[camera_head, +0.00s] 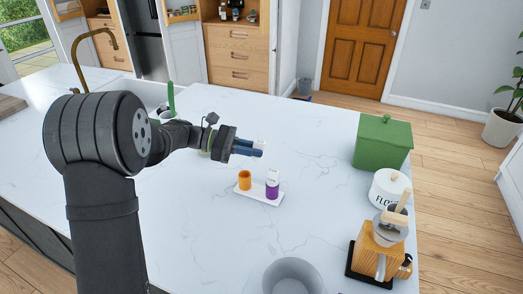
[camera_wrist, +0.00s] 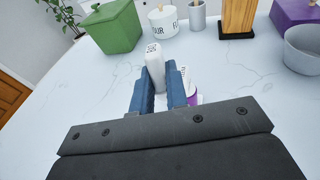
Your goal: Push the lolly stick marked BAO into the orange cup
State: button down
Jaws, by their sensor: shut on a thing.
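My gripper (camera_head: 250,149) has blue fingers, shut on a white lolly stick (camera_head: 261,142). In the wrist view my gripper (camera_wrist: 159,92) holds this white stick (camera_wrist: 153,58) between the fingertips; dark lettering shows near its end but is too small to read surely. The orange cup (camera_head: 245,181) stands on a white tray (camera_head: 262,198), below and slightly left of the fingertips in the head view, apart from the held stick. The purple cup (camera_head: 272,191) stands to its right with another marked white stick (camera_head: 273,175) upright in it. The purple cup (camera_wrist: 193,99) is partly hidden in the wrist view; the orange cup is hidden there.
A brass tap (camera_head: 92,37) is at the back left. The marble counter around the tray is clear.

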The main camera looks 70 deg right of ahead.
jog(key=shift+w+a+r+n+g+h, duration=0.1)
jog(key=shift+w+a+n+g+h, duration=0.1)
jog(key=shift+w+n+h, duration=0.35)
jog(key=shift+w+a+r+n+g+h, duration=0.1)
jog(key=shift+w+a+n+h, duration=0.15)
jog(key=shift+w+h, duration=0.55)
jog(key=shift+w+a+n+g+h, duration=0.1)
jog(key=shift+w+a+n+h, duration=0.1)
jog(key=shift+w+n+h, duration=0.35)
jog(key=shift+f, duration=2.9)
jog(key=shift+f, duration=1.3)
jog(key=c, duration=1.3)
grip_release()
jog(key=shift+c, duration=0.2)
jog(key=shift+w, duration=0.1)
jog(key=v, duration=1.7)
jog(key=shift+w+a+f, duration=0.15)
